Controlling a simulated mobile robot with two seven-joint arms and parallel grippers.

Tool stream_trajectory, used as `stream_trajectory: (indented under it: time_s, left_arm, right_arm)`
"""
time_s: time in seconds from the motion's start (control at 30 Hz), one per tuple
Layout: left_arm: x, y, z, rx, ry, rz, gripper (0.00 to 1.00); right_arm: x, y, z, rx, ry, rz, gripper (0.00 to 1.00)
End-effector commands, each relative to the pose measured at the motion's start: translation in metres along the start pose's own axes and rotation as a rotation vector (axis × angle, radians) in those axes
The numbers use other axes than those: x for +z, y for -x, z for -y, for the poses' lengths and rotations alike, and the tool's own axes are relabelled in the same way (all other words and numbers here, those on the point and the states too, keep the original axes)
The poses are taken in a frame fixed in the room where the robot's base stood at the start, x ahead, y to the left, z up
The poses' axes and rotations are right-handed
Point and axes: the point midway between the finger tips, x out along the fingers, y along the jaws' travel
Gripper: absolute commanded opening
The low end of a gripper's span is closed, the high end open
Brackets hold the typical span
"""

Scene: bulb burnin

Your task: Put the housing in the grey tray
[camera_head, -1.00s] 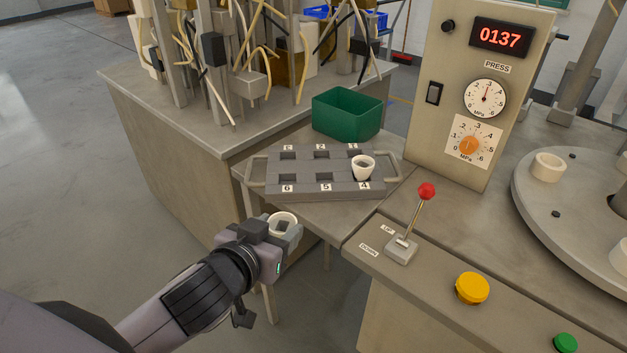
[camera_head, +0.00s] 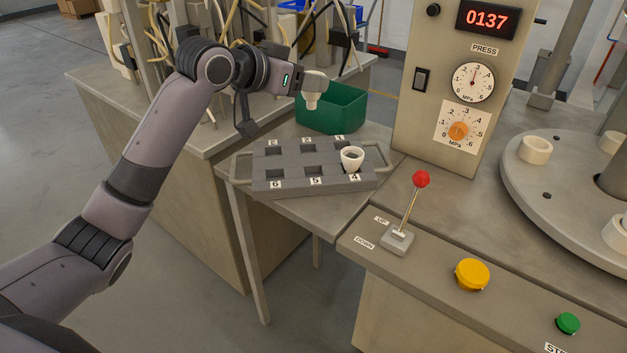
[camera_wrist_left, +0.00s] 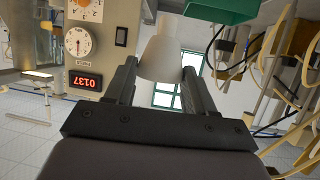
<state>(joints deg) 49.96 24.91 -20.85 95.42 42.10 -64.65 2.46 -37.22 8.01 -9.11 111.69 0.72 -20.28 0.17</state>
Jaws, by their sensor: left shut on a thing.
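My left gripper (camera_head: 306,84) is shut on a white housing (camera_head: 313,95), held in the air in front of the green bin and above the back of the grey tray. Its narrow end points down in the head view. The left wrist view shows the same housing (camera_wrist_left: 160,60) between the two fingers. The grey tray (camera_head: 294,161) lies on the small table, with numbered square slots and a handle at each end. A second white cup-shaped housing (camera_head: 351,158) sits upright in slot 4. The other slots look empty. My right gripper is not in view.
A green bin (camera_head: 335,115) stands just behind the tray. A press panel (camera_head: 437,110) rises to the right of it. A red-knobbed lever (camera_head: 421,180) stands in front right. A bench with wires and posts is at back left. A turntable (camera_head: 530,185) holds several white parts.

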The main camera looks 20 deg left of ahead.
Motion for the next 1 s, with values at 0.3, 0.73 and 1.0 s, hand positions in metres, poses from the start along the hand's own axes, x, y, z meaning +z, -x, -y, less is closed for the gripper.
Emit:
stream_trajectory:
  time_s: [0.3,0.73,1.0]
  left_arm:
    - [-0.008,-0.003,0.0,0.043,-0.014,0.007,0.25]
    - [0.095,-0.045,0.0,0.042,-0.012,0.006,0.25]
    - [0.122,-0.057,0.001,0.04,-0.015,0.001,0.25]
  right_arm:
    - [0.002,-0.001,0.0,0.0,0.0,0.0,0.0]
    - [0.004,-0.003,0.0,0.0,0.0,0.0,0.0]
    - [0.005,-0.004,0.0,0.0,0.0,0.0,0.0]
